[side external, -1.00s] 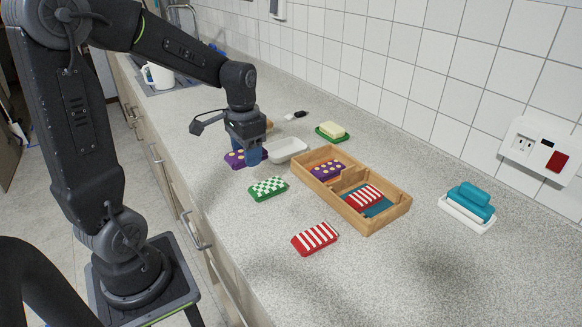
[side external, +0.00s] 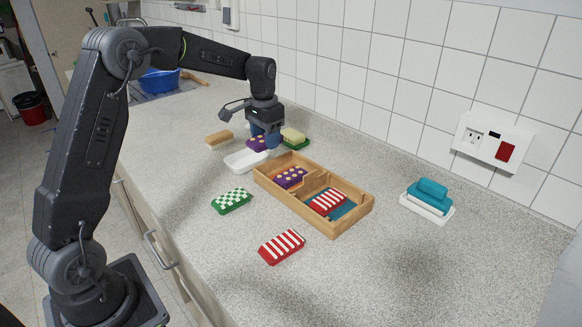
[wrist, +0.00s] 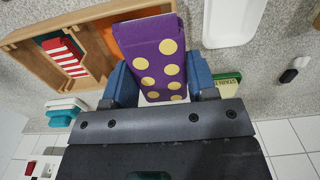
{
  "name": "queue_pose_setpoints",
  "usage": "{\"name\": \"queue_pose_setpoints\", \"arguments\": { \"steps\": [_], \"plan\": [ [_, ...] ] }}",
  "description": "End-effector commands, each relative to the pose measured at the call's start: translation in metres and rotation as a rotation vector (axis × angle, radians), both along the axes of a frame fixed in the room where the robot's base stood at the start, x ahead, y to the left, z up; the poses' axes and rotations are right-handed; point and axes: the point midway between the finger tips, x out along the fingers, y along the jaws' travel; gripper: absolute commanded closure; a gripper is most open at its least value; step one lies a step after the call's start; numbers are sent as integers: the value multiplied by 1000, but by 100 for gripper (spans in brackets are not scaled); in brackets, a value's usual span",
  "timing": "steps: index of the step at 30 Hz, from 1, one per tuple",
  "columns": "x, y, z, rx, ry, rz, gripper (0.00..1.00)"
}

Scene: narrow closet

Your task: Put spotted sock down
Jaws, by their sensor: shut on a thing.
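My gripper (side external: 266,133) is shut on a purple sock with yellow spots (wrist: 158,50), folded flat. The sock also shows beneath the fingers in the side view (side external: 256,144), beyond the wooden box (side external: 337,232) and beside the white dish. In the wrist view the sock lies between the blue fingers (wrist: 160,84) and hides part of the box. The box has a divider. Another purple spotted sock (side external: 291,177) lies in its far part, and a red-and-white striped sock (side external: 327,202) in its near part over a teal bottom.
A white dish (side external: 240,162) stands left of the box. A green checked sock (side external: 231,201) and a red striped sock (side external: 282,246) lie on the counter. The front right counter is clear.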

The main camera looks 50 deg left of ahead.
Motion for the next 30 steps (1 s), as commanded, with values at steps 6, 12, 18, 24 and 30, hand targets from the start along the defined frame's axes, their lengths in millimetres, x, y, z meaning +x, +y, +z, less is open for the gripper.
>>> {"name": "queue_pose_setpoints", "arguments": {
  "steps": [6, 12, 18, 24, 30],
  "plan": [
    [28, -37, -28, 0, 1, -4, 70],
    [41, -53, -40, 0, -2, 0, 70],
    [41, -54, -55, 0, 1, 2, 70],
    [41, -54, -80, 0, 0, 1, 70],
    [41, -53, -81, 0, -2, 1, 70]
  ]
}}
